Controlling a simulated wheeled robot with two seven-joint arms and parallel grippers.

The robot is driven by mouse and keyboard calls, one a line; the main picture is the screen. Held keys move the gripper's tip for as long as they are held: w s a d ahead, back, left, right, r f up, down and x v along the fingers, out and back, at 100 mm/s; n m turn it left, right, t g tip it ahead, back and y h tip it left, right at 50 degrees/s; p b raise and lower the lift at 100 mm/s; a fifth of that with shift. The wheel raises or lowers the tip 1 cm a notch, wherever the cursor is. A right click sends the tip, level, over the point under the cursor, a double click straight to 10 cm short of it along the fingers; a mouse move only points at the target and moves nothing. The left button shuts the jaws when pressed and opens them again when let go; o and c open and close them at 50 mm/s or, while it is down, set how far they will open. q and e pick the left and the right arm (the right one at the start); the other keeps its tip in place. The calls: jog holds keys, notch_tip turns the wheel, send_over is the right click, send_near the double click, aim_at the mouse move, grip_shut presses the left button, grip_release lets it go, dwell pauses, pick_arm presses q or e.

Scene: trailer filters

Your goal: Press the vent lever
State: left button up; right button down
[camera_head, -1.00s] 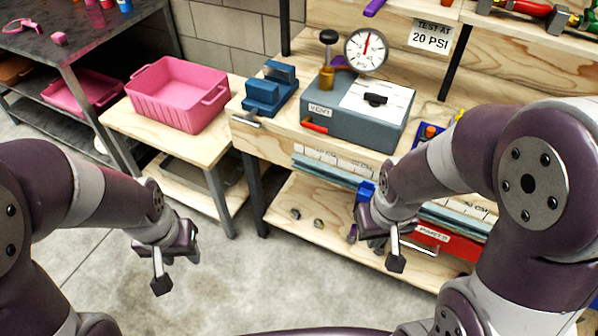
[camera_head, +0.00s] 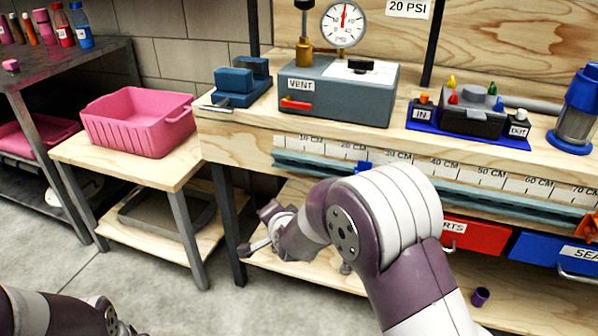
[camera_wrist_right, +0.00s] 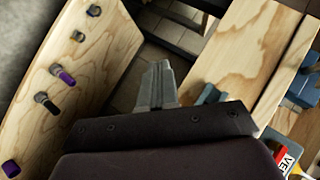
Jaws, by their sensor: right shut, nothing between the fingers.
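The vent lever (camera_head: 296,104) is a small red bar on the front of a grey-blue box (camera_head: 345,103), just below a white VENT label (camera_head: 301,84). Part of the label (camera_wrist_right: 290,160) shows at the lower right corner of the right wrist view, with red beside it. My right gripper (camera_head: 252,247) is below the bench top, in front of the lower shelf, well below and left of the lever and apart from it. Its fingers (camera_wrist_right: 156,84) are together and empty in the right wrist view. My left gripper is out of view; only its arm shows at the lower left.
A gauge (camera_head: 343,24) and a brass valve with a black knob stand at the box. A blue vise (camera_head: 236,88) sits left of it, its handle over the bench edge. A pink bin (camera_head: 135,120) stands on the lower left table. The bench front edge overhangs my right gripper.

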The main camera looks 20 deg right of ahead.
jog(key=w+f+m+t+h+b, duration=0.1)
jog(key=w+f+m+t+b, duration=0.1)
jog(key=w+m+t+b, duration=0.3)
jog(key=m+t+h+b, duration=0.2)
jog(key=m+t+h, duration=0.3)
jog(key=m+h, duration=1.55)
send_near(301, 126)
jog(key=s+a+r+m+y, duration=0.1)
jog(key=s+r+m+y, duration=0.2)
jog(key=s+m+y, duration=0.25)
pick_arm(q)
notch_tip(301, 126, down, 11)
pick_arm(e)
jog(key=shift+w+a+r, duration=0.1)
jog(key=shift+w+a, duration=0.05)
jog(key=shift+a, duration=0.1)
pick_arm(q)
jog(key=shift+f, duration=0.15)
pick_arm(e)
jog(key=b+x, duration=0.2)
jog(key=x, duration=0.7)
jog(key=shift+b, duration=0.4)
jog(key=shift+w+d+r, duration=0.15)
jog(key=shift+w+r, duration=0.15)
jog(key=shift+r, duration=0.15)
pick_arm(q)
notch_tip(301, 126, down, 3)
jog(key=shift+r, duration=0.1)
